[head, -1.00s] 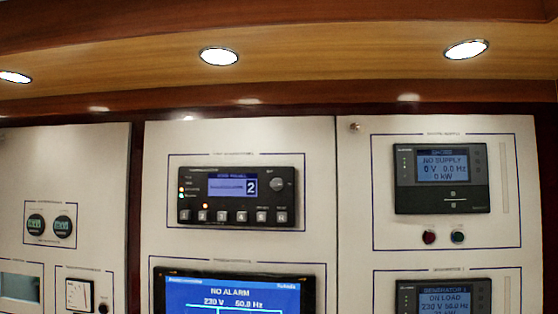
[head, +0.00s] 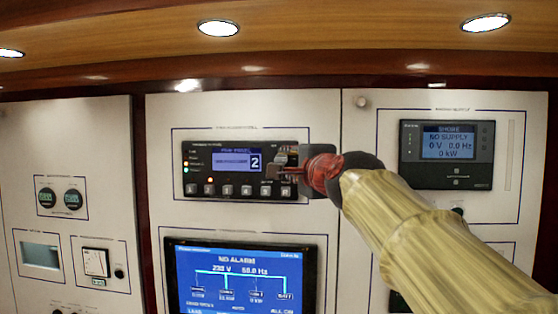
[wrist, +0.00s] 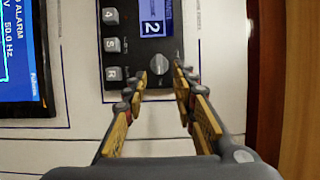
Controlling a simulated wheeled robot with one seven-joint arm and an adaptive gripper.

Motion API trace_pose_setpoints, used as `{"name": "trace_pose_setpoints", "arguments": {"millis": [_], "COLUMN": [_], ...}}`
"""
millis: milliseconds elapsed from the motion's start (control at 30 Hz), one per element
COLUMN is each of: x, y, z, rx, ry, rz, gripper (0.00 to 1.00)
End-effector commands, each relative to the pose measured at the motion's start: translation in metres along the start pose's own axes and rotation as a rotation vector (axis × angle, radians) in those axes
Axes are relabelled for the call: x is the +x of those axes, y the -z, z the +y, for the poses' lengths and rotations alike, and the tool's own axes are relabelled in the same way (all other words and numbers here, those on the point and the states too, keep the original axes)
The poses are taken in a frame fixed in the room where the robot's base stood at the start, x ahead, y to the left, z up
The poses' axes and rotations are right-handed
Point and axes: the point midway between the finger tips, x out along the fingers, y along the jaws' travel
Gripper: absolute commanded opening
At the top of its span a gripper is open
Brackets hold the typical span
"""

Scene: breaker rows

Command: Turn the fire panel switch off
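The fire panel (head: 245,197) is a black unit with a small blue screen reading 2 and a row of buttons, in the upper middle of the head view. In the wrist view the panel (wrist: 120,50) appears turned sideways. Its round grey rotary switch (wrist: 158,70) sits between and just beyond my gripper's fingertips. My gripper (head: 285,170) is at the right end of the panel in the head view and hides the switch there. In the wrist view my gripper (wrist: 163,87) is open, its fingers on either side of the switch; I cannot tell whether they touch it.
A large blue display (head: 243,280) reading NO ALARM is below the fire panel. Gauges (head: 60,198) are on the left panel. A wooden ledge (head: 330,45) runs above.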

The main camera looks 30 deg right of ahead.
Motion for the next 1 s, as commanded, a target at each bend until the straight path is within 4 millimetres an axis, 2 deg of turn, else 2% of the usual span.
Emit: {"name": "trace_pose_setpoints", "arguments": {"millis": [33, 200, 400, 733, 1000], "x": [0.01, 0.035, 0.053, 0.057, 0.057], "y": [0.0, 0.0, -0.001, 0.0, 0.0], "z": [0.001, 0.001, 0.001, 0.001, 0.001], "rx": [0.0, -0.002, -0.002, -0.003, -0.003], "ry": [-0.004, -0.004, -0.003, -0.002, -0.003], "rz": [-0.001, -0.001, -0.001, -0.001, -0.001], "gripper": [0.27, 0.27, 0.27, 0.27, 0.12]}}
